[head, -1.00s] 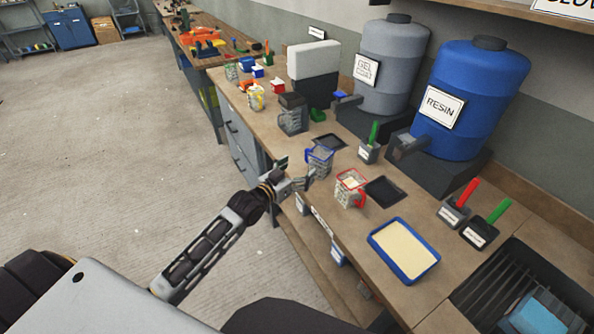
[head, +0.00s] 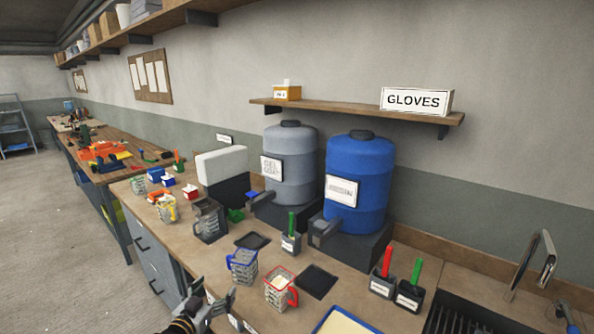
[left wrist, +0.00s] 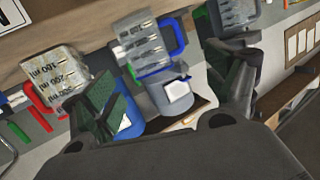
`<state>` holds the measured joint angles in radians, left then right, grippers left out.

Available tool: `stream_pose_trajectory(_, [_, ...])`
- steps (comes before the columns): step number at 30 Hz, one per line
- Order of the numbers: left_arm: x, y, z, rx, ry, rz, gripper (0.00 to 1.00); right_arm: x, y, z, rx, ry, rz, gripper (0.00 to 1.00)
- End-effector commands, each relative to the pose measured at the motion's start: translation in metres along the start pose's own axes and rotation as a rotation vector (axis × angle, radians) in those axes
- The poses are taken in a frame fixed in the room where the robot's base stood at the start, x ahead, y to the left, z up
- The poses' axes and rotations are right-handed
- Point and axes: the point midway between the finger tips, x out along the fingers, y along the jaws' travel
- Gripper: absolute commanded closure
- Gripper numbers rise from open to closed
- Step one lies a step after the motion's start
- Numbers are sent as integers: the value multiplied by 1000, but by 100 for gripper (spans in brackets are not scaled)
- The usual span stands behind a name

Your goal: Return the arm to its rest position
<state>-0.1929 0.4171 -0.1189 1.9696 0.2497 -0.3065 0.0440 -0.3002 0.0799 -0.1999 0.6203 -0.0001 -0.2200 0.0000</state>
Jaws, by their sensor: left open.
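My left gripper (head: 214,296) is at the bottom edge of the head view, beside the bench's front edge, with its fingers spread and nothing between them. Its two dark green-padded fingers also show wide apart in the left wrist view (left wrist: 168,78). A clear jug with a blue rim and handle (head: 243,268) stands on the bench just beyond the gripper, apart from it. In the left wrist view this jug (left wrist: 143,42) appears between the fingers, further off. Most of my left arm is out of the head view. My right gripper is not in view.
A red-rimmed jug (head: 279,290) with pale contents stands right of the blue one. A dark jug (head: 209,220), the grey gel coat drum (head: 291,165) and the blue resin drum (head: 358,185) stand behind. A blue-edged tray (head: 343,322) is at the bottom. Open floor (head: 60,250) lies left.

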Motion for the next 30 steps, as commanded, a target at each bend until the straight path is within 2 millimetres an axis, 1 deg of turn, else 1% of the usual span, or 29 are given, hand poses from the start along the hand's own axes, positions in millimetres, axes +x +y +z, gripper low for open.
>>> stream_pose_trajectory(1, [2, -6, 18, 8, -27, -10, 14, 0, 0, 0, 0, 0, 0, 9])
stream_pose_trajectory(2, [4, -9, 29, 14, -42, -17, 14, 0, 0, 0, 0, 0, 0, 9])
stream_pose_trajectory(3, [5, -14, 44, 22, -64, -25, 14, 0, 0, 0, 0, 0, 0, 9])
stream_pose_trajectory(5, [6, -21, 67, 35, -99, -37, 14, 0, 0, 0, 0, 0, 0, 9])
stream_pose_trajectory(6, [7, -25, 83, 42, -122, -44, 14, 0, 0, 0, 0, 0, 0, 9])
stream_pose_trajectory(8, [6, -32, 106, 51, -158, -55, 14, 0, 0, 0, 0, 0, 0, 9])
stream_pose_trajectory(9, [6, -36, 122, 57, -181, -61, 14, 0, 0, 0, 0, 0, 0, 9])
stream_pose_trajectory(11, [4, -41, 146, 64, -217, -71, 14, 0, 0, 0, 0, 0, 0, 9])
stream_pose_trajectory(12, [2, -44, 162, 67, -241, -76, 14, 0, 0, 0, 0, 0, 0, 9])
stream_pose_trajectory(13, [1, -46, 174, 70, -259, -81, 14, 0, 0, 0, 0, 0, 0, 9])
stream_pose_trajectory(17, [-9, -54, 229, 80, -343, -97, 14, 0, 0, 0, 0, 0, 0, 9])
stream_pose_trajectory(18, [-13, -56, 246, 82, -369, -101, 14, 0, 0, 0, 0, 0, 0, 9])
stream_pose_trajectory(20, [-21, -58, 272, 86, -410, -106, 14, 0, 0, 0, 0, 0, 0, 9])
stream_pose_trajectory(21, [-26, -59, 289, 89, -437, -109, 14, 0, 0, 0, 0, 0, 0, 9])
stream_pose_trajectory(23, [-35, -60, 314, 91, -478, -113, 14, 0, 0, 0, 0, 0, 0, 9])
stream_pose_trajectory(24, [-42, -59, 331, 91, -505, -115, 14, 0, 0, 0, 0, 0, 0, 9])
stream_pose_trajectory(26, [-53, -59, 356, 92, -546, -117, 14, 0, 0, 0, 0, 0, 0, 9])
stream_pose_trajectory(27, [-61, -58, 373, 93, -574, -118, 14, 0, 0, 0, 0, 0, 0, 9])
stream_pose_trajectory(29, [-74, -56, 398, 94, -616, -120, 14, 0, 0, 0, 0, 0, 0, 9])
stream_pose_trajectory(30, [-83, -55, 414, 93, -644, -120, 14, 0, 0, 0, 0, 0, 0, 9])
